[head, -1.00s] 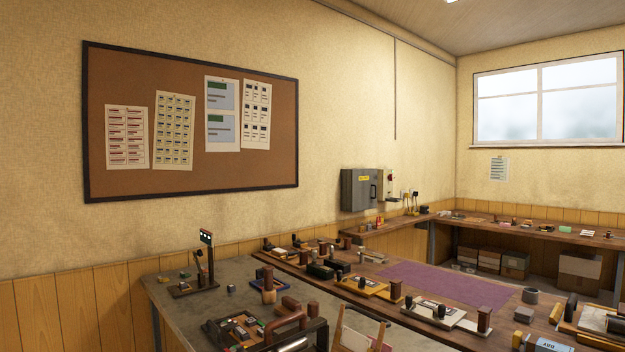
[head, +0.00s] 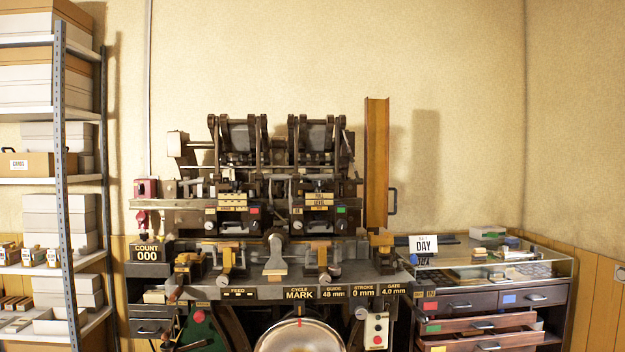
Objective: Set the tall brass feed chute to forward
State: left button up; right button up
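The tall brass feed chute (head: 376,165) stands upright at the right end of the dark press (head: 277,205) in the head view. It is a narrow channel that rises above the rest of the machine. The chute's foot is partly hidden behind small brass parts on the press bed. I cannot tell from this view which setting the chute is in. Neither of my grippers can be made out in the head view.
A metal shelf (head: 62,130) with boxes stands at the left. A glass-topped cabinet (head: 490,270) with open drawers and a DAY sign (head: 424,244) stands at the right.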

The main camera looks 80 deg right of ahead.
aim_at(376, 117)
jog(key=k+l+z, duration=0.2)
jog(key=z, duration=0.15)
jog(key=k+l+z, duration=0.15)
jog(key=l+z, duration=0.2)
jog(key=k+l+z, duration=0.1)
jog(key=l+z, duration=0.25)
jog(key=k+l+z, duration=0.1)
jog(key=l+z, duration=0.6)
